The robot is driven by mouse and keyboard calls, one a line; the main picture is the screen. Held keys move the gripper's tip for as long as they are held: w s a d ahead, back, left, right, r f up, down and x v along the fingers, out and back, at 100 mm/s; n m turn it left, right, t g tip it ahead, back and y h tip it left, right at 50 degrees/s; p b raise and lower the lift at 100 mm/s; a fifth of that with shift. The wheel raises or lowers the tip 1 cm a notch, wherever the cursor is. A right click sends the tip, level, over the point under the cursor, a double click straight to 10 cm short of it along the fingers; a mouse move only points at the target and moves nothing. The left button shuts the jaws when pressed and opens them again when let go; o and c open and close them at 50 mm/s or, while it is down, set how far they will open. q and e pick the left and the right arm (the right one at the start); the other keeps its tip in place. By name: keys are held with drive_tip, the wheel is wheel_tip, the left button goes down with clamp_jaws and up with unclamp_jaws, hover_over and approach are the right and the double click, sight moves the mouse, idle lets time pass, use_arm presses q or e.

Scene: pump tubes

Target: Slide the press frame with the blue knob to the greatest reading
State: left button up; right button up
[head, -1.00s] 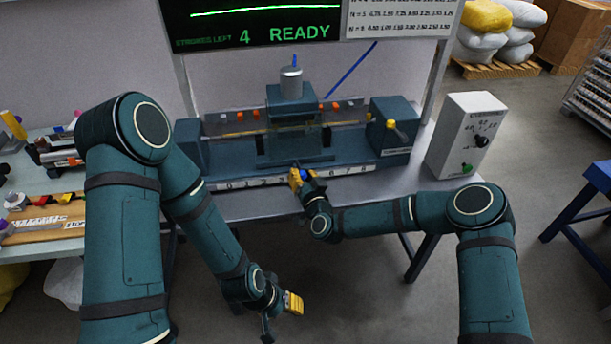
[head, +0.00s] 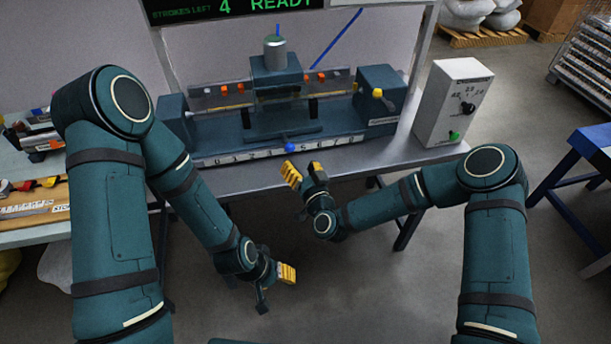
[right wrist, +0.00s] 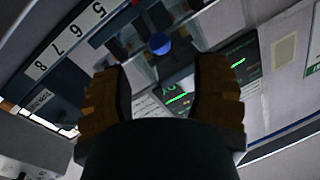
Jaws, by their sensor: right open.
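The press frame (head: 276,78) is a teal block with a silver cylinder on top, near the middle of its rail. Its blue knob (head: 291,147) sticks out in front, over the middle of the numbered scale (head: 238,157). My right gripper (head: 305,172) is open and empty, just in front of the knob and apart from it. In the right wrist view the knob (right wrist: 160,43) shows beyond and between the open fingers (right wrist: 158,85), with the scale's 5 to 8 at the left. My left gripper (head: 287,273) hangs low in front of the bench; its jaw gap is unclear.
A yellow-knobbed lever (head: 378,93) is on the right end block. A white control box (head: 453,100) with a black dial stands on the bench's right. A display reading 4 READY (head: 240,8) is above. A side table (head: 40,215) with parts is at left.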

drive_tip(key=shift+v, duration=1.95)
drive_tip(key=s+d+f+m+g+h, duration=0.1)
drive_tip(key=s+d+f+g+h, duration=0.1)
drive_tip(key=s+d+f+g, duration=0.4)
drive_tip(key=s+d+f+m+g+h, duration=0.1)
drive_tip(key=s+d+f+g, duration=0.6)
drive_tip(key=s, duration=0.9)
drive_tip(key=shift+s+d+m+g+h, duration=0.15)
drive_tip(key=shift+d+m+g+h, duration=0.15)
drive_tip(key=shift+d+g+h, duration=0.45)
